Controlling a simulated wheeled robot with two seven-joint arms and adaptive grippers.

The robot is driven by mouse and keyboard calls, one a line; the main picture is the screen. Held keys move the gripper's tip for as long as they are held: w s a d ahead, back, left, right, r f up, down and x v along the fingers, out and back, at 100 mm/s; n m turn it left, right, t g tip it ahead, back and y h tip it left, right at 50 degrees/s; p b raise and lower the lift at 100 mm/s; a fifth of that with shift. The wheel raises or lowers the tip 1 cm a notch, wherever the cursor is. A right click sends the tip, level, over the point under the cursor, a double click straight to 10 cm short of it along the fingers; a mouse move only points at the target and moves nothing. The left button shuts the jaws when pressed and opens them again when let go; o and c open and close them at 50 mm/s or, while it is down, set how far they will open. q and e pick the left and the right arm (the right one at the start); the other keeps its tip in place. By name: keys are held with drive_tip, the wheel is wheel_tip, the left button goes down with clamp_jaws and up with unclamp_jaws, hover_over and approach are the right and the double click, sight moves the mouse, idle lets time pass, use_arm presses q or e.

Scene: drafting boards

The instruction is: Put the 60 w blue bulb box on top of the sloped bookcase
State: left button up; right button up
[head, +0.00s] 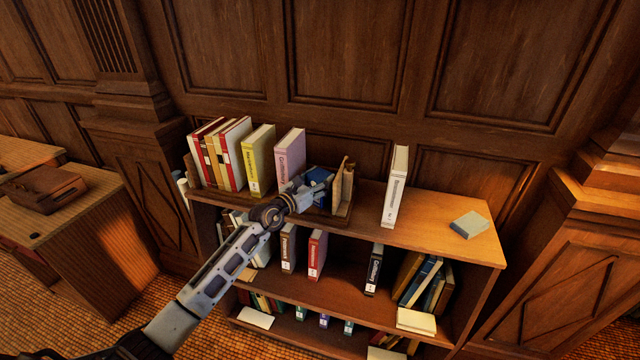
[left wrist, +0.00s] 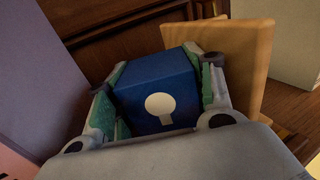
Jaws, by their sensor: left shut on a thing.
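My left gripper (head: 312,188) is over the top of the bookcase (head: 440,232), near its middle. It is shut on a dark blue box (head: 319,175). In the left wrist view the blue box (left wrist: 150,75) sits between the two fingers and shows a white bulb mark on its near face. No wattage text is readable. The box is between a pink book (head: 290,155) and an upright tan wooden piece (head: 346,183). I cannot tell whether its underside touches the surface. My right gripper is not in view.
Several books stand on the top at left, including a yellow one (head: 258,160). A white book (head: 396,188) stands right of centre, and a small grey-green box (head: 469,225) lies at the right end. The top between these two is bare. Lower shelves hold more books.

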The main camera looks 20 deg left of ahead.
use_arm(q)
wheel_tip(320, 180, up, 18)
drive_tip(key=p, duration=0.1)
idle(0.6)
drive_tip(key=shift+s+f, duration=0.1)
idle(0.5)
